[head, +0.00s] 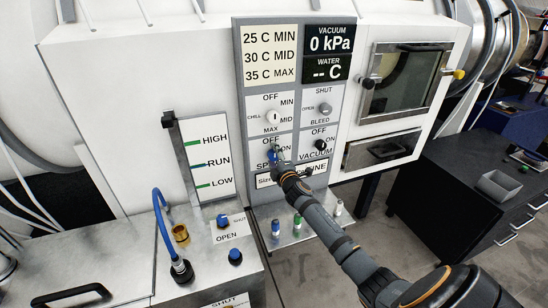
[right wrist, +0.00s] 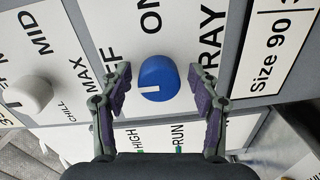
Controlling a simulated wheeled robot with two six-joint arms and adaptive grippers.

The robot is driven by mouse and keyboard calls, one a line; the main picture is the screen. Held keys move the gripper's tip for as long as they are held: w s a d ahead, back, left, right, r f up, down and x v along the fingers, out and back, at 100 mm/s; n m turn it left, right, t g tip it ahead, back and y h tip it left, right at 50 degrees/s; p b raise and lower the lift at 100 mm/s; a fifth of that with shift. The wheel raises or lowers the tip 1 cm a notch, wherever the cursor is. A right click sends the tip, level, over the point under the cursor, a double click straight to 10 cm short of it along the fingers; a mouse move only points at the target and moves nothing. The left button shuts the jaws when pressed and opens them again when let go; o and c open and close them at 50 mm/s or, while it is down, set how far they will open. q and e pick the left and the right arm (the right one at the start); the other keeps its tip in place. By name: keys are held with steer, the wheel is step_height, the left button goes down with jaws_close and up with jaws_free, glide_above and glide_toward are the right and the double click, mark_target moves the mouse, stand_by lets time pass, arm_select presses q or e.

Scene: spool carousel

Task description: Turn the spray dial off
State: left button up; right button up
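The blue spray dial (right wrist: 165,72) is on the white panel, between the fingers of my right gripper (right wrist: 160,70) in the right wrist view. Its white mark points left in that view, toward the partly hidden OFF word; ON is at the top. The fingers are open, with a small gap showing on each side of the dial. In the head view the right gripper (head: 279,157) is at the spray dial (head: 271,156) and partly covers it and its label. My left gripper is not in view.
The white chill dial (head: 274,116) is above, the grey bleed dial (head: 325,108) upper right, and the black vacuum dial (head: 320,145) close on the right. A blue hose (head: 158,215) and small valves stand lower left. A chamber door (head: 405,78) is on the right.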

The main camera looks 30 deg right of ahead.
steer(key=shift+s, duration=0.1)
steer(key=v, duration=1.1)
steer(key=shift+s, duration=0.35)
steer(key=shift+a, duration=0.1)
